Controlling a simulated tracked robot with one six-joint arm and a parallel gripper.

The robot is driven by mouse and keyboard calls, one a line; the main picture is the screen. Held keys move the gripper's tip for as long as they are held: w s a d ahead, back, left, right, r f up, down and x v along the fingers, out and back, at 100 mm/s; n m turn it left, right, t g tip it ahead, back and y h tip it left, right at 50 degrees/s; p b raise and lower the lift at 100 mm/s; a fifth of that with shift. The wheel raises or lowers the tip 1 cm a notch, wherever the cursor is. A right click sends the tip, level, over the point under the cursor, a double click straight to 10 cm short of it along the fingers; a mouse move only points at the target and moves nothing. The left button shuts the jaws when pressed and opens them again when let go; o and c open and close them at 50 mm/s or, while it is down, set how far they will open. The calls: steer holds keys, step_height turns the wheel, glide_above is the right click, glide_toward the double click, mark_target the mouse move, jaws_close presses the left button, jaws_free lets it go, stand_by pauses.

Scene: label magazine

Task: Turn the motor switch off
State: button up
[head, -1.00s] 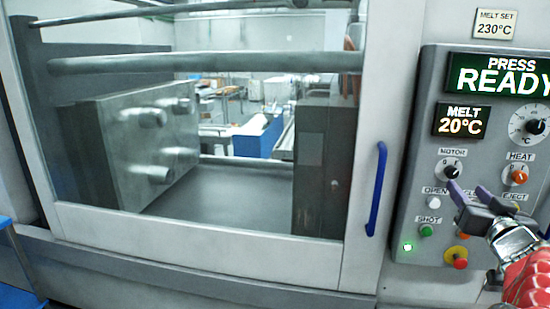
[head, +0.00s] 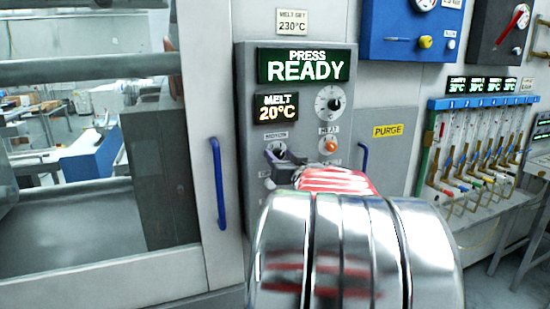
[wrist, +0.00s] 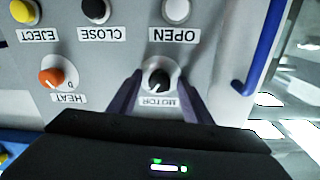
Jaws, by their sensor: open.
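The motor switch is a black knob with a white pointer mark, on the grey press panel (head: 246,110). In the wrist view, which is upside down, the motor knob (wrist: 158,81) sits between the two purple fingers of my gripper (wrist: 160,88). The fingers are open, one on each side of the knob; I cannot tell whether they touch it. The MOTOR label (wrist: 158,101) lies between the fingers, partly readable. In the head view the knob (head: 278,149) shows just above my gripper (head: 281,158), and my arm hides the lower panel.
The orange heat knob (wrist: 51,78) is beside the motor knob. The open button (wrist: 176,10), close button (wrist: 95,10) and yellow eject button (wrist: 22,11) are nearby. A blue door handle (head: 218,184) stands left of the panel. The display reads PRESS READY.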

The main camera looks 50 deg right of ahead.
steer(key=shift+c, duration=0.3)
steer(key=c, duration=0.9)
steer(key=shift+a, duration=0.2)
steer(key=shift+c, duration=0.5)
steer(key=shift+d, duration=0.1)
